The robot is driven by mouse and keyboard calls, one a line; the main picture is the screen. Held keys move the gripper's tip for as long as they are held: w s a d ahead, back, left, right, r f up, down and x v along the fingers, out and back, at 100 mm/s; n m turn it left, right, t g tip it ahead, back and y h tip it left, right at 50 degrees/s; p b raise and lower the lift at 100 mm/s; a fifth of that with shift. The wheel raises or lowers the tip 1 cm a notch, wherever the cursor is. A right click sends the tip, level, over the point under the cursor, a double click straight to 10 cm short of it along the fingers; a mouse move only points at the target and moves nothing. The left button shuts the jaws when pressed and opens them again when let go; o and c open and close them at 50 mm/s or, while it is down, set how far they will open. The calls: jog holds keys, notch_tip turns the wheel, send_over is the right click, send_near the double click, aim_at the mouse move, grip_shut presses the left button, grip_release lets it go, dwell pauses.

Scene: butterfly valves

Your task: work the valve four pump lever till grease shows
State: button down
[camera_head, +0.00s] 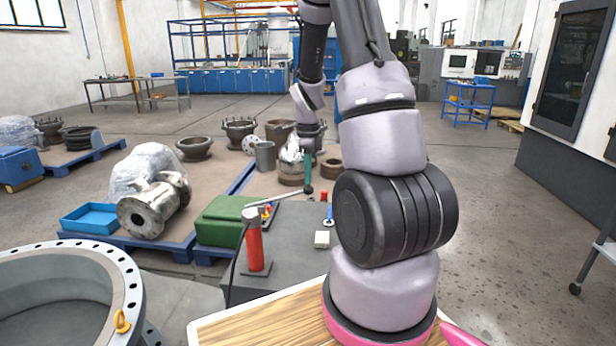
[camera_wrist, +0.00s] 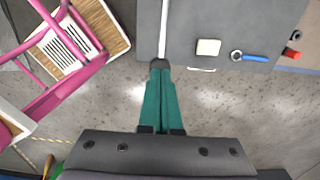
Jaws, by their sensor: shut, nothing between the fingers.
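The hand pump (camera_head: 254,240) is a red upright cylinder on the grey bench (camera_head: 290,222). Its thin pale lever (camera_head: 280,199) reaches right and slightly up to a dark ball knob (camera_head: 308,190). My gripper (camera_head: 308,182) points down with its teal fingers together, tips at or just above the knob. In the wrist view my gripper (camera_wrist: 158,64) is shut, with the dark knob (camera_wrist: 160,64) at its tips and the lever (camera_wrist: 163,28) running up from it. I cannot tell whether the fingers touch the knob. No grease is visible, and no number marks valve four.
A large flanged ring (camera_head: 130,282) with a yellow eyebolt (camera_head: 122,321) stands at the front left. A white block (camera_head: 322,239) and a blue wrench (camera_head: 329,215) lie on the bench. A green box (camera_head: 222,222) and a metal valve body (camera_head: 150,212) lie behind.

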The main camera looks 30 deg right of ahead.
jog(key=shift+f, duration=0.15)
notch_tip(320, 180, down, 10)
jog(key=s+d+t+y, duration=0.1)
jog(key=s+d+y, duration=0.1)
jog(key=shift+s+d, duration=0.2)
jog(key=shift+d, duration=0.15)
dwell(0.4)
jog(key=s+d+r, duration=0.1)
jog(key=d+r, duration=0.1)
jog(key=r, duration=0.5)
jog(key=s+d+r, duration=0.1)
jog(key=d+r, duration=0.1)
jog(key=r, duration=0.4)
jog(key=shift+s+d+r+t, duration=0.3)
jog(key=shift+s+d+r, duration=0.05)
jog(key=shift+d, duration=0.05)
jog(key=shift+w+a, duration=0.1)
dwell(1.1)
